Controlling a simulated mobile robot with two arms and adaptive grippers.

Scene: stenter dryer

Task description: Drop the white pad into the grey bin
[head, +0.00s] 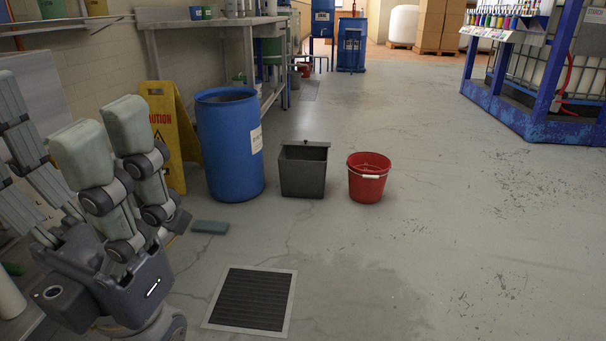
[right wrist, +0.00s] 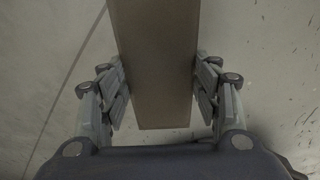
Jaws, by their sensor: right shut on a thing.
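In the right wrist view my right gripper (right wrist: 163,90) is shut on a long flat pad (right wrist: 155,60), with fingers on both its sides. The pad looks brownish grey in this light rather than white, and its far end runs out of the picture. The right gripper and this pad do not show in the head view. The dark grey square bin (head: 303,175) stands open-topped on the floor, between the blue drum and the red bucket. My left gripper (head: 50,125) is at the left edge of the head view, fingers up, spread and empty.
A blue drum (head: 230,150), a yellow caution sign (head: 172,130) and a red bucket (head: 368,180) stand near the bin. A teal block (head: 210,227) and a floor grate (head: 250,300) lie in front. The floor to the right is clear.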

